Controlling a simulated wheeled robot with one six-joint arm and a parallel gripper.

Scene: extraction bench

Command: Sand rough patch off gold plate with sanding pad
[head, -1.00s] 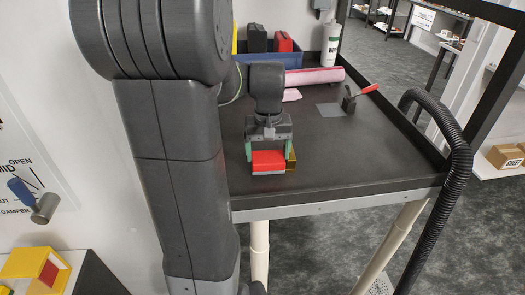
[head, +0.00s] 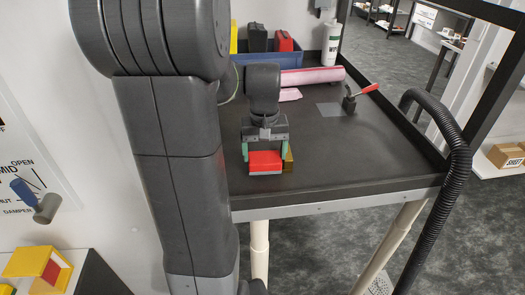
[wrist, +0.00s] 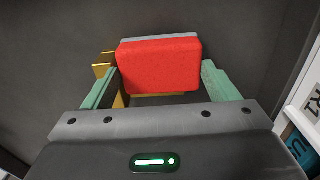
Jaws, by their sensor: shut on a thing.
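My gripper (head: 265,153) has green fingers and is shut on the sanding pad (head: 265,161), a red block with a grey layer on one side. The pad also shows between the fingers in the wrist view (wrist: 160,68). The gold plate (head: 289,161) is mostly hidden; a strip of it shows to the right of the pad in the head view. In the wrist view its gold parts (wrist: 102,70) show left of and below the pad. The rough patch cannot be made out. I cannot tell whether the pad touches the plate.
The dark bench (head: 350,160) has raised edges and is clear to the right of the gripper. A red-handled clamp (head: 350,102) stands beside a grey square (head: 329,110). Behind are a pink roll (head: 315,75), a blue bin (head: 314,58) and a white bottle (head: 331,46). A black hose (head: 459,165) hangs at the right.

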